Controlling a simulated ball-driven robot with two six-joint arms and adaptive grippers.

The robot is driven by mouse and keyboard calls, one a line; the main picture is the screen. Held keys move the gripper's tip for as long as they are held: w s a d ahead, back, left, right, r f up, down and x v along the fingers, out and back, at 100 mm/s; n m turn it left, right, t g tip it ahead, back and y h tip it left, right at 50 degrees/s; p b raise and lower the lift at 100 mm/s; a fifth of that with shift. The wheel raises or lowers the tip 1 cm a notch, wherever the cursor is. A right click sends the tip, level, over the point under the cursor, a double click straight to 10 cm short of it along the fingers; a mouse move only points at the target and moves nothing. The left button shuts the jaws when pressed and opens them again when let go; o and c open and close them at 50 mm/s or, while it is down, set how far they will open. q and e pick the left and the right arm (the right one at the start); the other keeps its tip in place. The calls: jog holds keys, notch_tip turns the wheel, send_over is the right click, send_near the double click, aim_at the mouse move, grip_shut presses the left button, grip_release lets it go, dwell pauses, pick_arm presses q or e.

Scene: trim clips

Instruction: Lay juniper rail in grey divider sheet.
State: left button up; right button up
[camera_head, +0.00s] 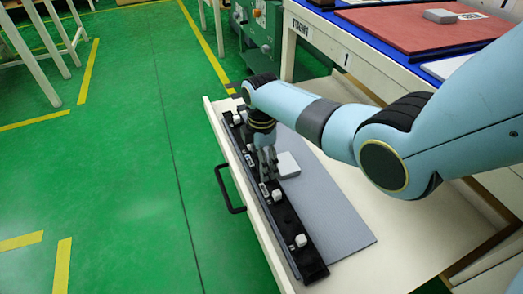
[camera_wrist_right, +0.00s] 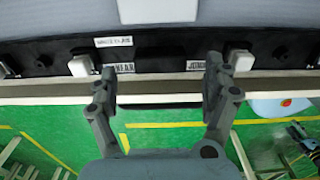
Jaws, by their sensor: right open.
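A long black rail (camera_head: 287,216) with several white clips lies along the handle side of an open drawer, beside the grey divider sheet (camera_head: 330,213). In the right wrist view the black rail (camera_wrist_right: 160,62) crosses the picture with white clips and small labels. One label, partly covered by a fingertip, seems to begin "JUN". The grey sheet (camera_wrist_right: 60,20) fills the top there. My right gripper (camera_head: 267,172) points down over the black rail; in its wrist view the fingers (camera_wrist_right: 168,78) are wide apart with nothing held between them. My left gripper is out of view.
A pale block (camera_head: 288,164) lies on the grey sheet near my right gripper. The drawer (camera_head: 375,225) has bare floor to the right and a black handle (camera_head: 228,190) on its outer left side. A table with a red mat (camera_head: 425,27) stands behind.

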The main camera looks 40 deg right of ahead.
notch_tip(320, 180, up, 12)
dwell(0.4)
jog(key=shift+f, duration=0.15)
